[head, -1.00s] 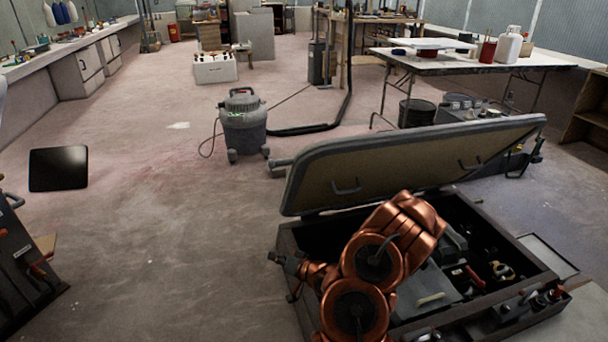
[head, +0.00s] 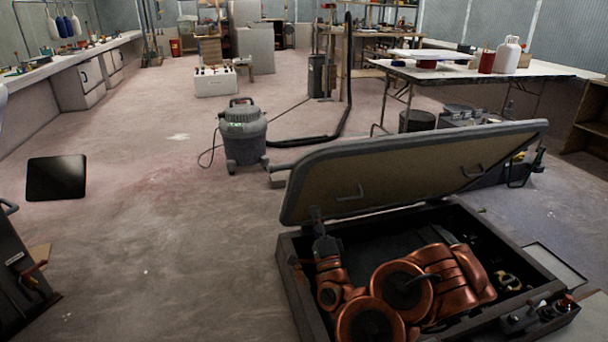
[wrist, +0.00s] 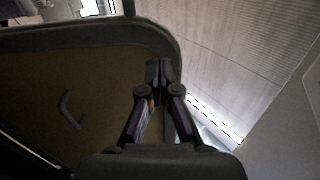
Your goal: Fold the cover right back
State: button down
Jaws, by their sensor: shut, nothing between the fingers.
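The cover (head: 400,182) is a grey-rimmed lid with a tan inner face and two small handles. It stands tilted up and back along the far side of the open dark box (head: 290,290). In the wrist view the cover's inner face (wrist: 40,90) and rounded rim fill the left half. My gripper (head: 315,214) is shut and empty, pointing up at the cover's lower left corner. In the wrist view my gripper (wrist: 160,68) overlaps the rim near that corner; I cannot tell whether it touches. My copper arm hides much of the box's inside.
A shop vacuum (head: 243,135) with a hose stands on the floor behind the cover. A white-topped table (head: 450,70) and a black bucket (head: 417,115) stand behind right. A dark panel (head: 57,178) lies at left. The floor left of the box is open.

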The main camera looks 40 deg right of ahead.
aim_at(302, 164)
jog(key=b+x, duration=0.1)
jog(key=b, duration=0.1)
jog(key=b+x, duration=0.2)
jog(key=b, duration=0.1)
jog(key=shift+w+d+f, duration=0.1)
jog(key=shift+w+f, duration=0.05)
jog(key=shift+f, duration=0.1)
jog(key=shift+b+x, duration=1.55)
jog(key=shift+b, duration=1.3)
jog(key=shift+r, duration=0.3)
jog(key=shift+b+x, duration=1.35)
jog(key=shift+x, duration=2)
